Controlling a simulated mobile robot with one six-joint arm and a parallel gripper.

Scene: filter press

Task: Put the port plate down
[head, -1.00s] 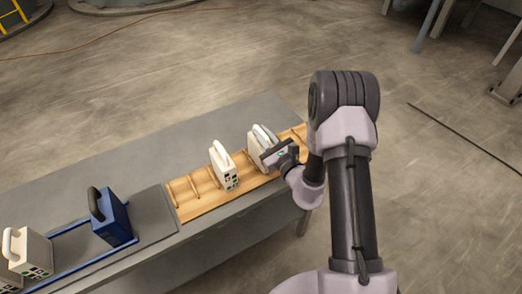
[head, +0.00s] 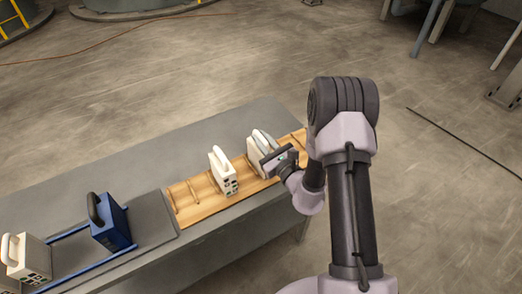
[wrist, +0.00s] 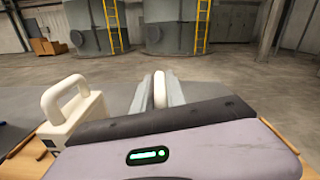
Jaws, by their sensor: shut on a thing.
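A white port plate (head: 256,149) with a loop handle is in the wooden slotted rack (head: 202,208), toward its right end. My gripper (head: 268,149) is shut on its handle, from the right side in the head view. In the wrist view the handle (wrist: 160,88) shows between my two grey fingers. The plate looks upright. Its lower part is hidden behind my gripper, so I cannot tell whether it rests fully in a slot.
Another white plate (head: 222,173) stands in the rack to the left, also in the wrist view (wrist: 75,125). A blue plate (head: 111,225) and a white plate (head: 32,262) stand on blue rails at the left. Empty slots lie at the rack's left end.

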